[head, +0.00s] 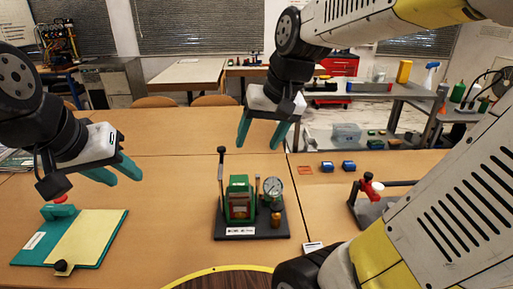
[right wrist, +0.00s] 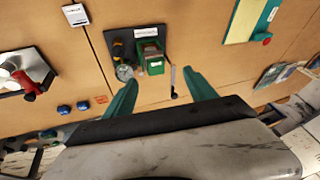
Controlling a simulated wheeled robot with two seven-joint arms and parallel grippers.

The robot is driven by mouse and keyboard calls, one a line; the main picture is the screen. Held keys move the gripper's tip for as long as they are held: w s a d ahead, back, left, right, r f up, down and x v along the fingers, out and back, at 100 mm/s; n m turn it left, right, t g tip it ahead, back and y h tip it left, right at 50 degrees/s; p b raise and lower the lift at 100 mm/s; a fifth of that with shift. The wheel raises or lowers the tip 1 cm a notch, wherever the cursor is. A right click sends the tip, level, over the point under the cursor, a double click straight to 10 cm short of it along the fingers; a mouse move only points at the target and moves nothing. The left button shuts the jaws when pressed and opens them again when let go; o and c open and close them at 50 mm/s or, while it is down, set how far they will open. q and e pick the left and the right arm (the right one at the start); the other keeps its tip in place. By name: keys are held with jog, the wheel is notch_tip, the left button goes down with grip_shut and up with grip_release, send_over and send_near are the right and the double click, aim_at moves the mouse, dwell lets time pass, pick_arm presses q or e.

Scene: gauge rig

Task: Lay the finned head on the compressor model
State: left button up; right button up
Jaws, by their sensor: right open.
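The compressor model (head: 240,203) stands upright on a black base plate in the middle of the table, with a green body, a round gauge (head: 273,188) and a tall black lever (head: 221,165). A ribbed brown part shows within the green body; I cannot tell whether it is the finned head. The model also shows in the right wrist view (right wrist: 152,67). My right gripper (head: 262,134) is open and empty above and behind the model, its fingers pointing down. My left gripper (head: 114,173) is open and empty above the left of the table, apart from the model.
A teal board with a yellow sheet (head: 88,238) lies at left, with a red knob (head: 60,198) behind. Two blue blocks (head: 327,167) and a small orange-red piece (head: 305,169) lie right of the model. A red-handled fixture (head: 370,188) stands farther right. Table behind the model is clear.

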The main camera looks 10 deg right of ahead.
jog(key=s+t, duration=0.2)
jog(key=s, duration=0.5)
jog(key=shift+n, duration=0.4)
jog(key=shift+d, duration=0.1)
dwell(0.5)
